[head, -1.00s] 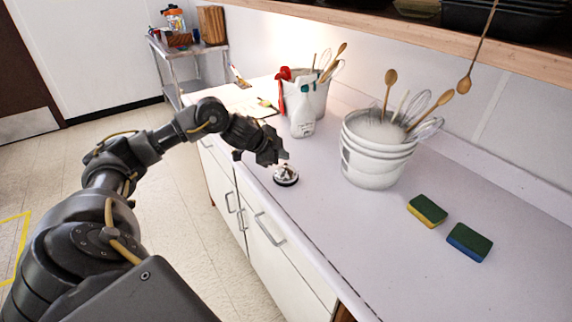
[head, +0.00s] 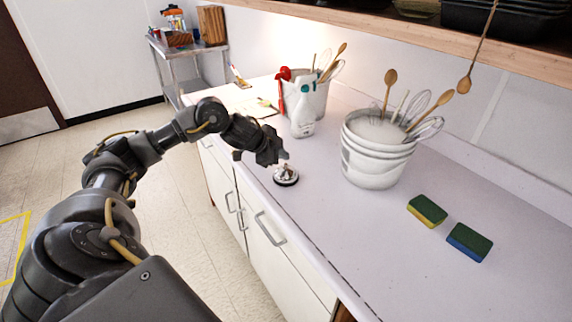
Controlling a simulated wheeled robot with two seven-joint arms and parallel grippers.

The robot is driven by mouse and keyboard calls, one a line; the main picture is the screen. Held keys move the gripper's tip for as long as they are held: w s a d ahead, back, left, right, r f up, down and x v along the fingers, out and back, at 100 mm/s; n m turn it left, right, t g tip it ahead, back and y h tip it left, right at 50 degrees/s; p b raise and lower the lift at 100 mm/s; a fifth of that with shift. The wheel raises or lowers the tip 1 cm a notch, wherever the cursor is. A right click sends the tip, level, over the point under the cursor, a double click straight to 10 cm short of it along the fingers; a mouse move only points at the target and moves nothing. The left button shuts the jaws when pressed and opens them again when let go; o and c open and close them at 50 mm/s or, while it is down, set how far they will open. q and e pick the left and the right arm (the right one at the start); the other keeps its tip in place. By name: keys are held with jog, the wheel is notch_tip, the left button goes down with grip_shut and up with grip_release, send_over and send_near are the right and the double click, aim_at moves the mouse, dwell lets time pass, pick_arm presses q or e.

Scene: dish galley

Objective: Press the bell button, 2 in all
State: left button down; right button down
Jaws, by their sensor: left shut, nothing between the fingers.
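The bell (head: 286,176) is a small silver dome on a dark base, standing on the white counter near its front edge. My left gripper (head: 282,157) is shut and empty, just above the bell's top. The small gap or contact between the fingertips and the bell button is too small to tell. The fingers hide part of the button. My right gripper is not in view.
White buckets (head: 375,150) with whisks and wooden spoons stand right of the bell. A spray bottle (head: 302,117) and another bucket stand behind. Two sponges (head: 427,211) lie at the right. The counter (head: 350,235) is clear in front.

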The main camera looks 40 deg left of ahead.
pick_arm(q)
jog(key=shift+f, duration=0.2)
jog(key=shift+f, duration=0.25)
jog(key=shift+f+b, duration=0.3)
jog(key=shift+f, duration=0.25)
dwell(0.8)
jog(key=shift+r, duration=0.1)
jog(key=shift+r+p, duration=0.9)
jog(key=shift+p, duration=0.25)
jog(key=shift+r, duration=0.1)
notch_tip(320, 180, up, 5)
jog(key=p, duration=0.5)
